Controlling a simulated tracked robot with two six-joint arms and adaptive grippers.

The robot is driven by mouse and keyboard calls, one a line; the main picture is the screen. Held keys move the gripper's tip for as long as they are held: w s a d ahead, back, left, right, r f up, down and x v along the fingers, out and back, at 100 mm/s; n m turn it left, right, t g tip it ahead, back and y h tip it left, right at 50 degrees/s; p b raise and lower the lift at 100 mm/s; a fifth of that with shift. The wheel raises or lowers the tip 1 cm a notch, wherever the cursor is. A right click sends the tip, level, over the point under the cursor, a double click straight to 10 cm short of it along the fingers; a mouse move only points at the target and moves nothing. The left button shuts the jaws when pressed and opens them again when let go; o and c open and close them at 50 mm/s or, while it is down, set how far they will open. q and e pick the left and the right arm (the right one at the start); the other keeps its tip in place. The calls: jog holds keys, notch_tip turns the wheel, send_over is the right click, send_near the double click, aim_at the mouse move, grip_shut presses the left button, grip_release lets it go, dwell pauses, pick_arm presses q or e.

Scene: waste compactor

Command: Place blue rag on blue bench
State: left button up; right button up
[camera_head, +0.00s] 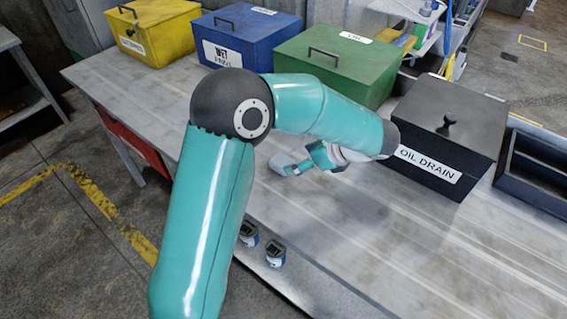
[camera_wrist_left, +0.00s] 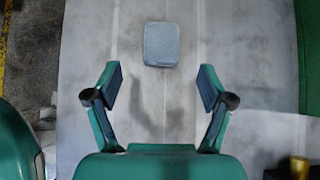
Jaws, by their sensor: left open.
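A small blue-grey square cloth with rounded corners, which looks like the blue rag (camera_wrist_left: 161,44), lies flat on the grey worktop. It shows in the left wrist view, ahead of my left gripper and between the lines of its fingers. In the head view it appears partly hidden beside the fingers (camera_head: 280,160). My left gripper (camera_head: 306,160) is low over the worktop. Its two fingers stand wide apart with nothing between them in the left wrist view (camera_wrist_left: 161,88). The worktop (camera_head: 420,265) looks grey; I cannot pick out a separate blue bench. My right gripper is not in view.
Yellow (camera_head: 153,30), blue (camera_head: 248,38), green (camera_head: 338,65) and black OIL DRAIN (camera_head: 448,135) boxes line the worktop's back. A black open tray (camera_head: 537,175) is at the right. Two small blue-and-white items (camera_head: 274,254) are near the front edge. The front right worktop is clear.

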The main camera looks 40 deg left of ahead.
aim_at(283, 160)
pick_arm(q)
jog(key=x, duration=0.2)
jog(key=shift+a+f, duration=0.25)
jog(key=shift+f, duration=0.05)
jog(key=shift+p+x, duration=0.45)
jog(key=shift+x, duration=2.15)
jog(key=shift+w+a+r, duration=0.1)
jog(key=shift+a+r, duration=0.1)
jog(key=shift+c, duration=0.3)
jog(key=c, duration=1.2)
jog(key=shift+r, duration=0.1)
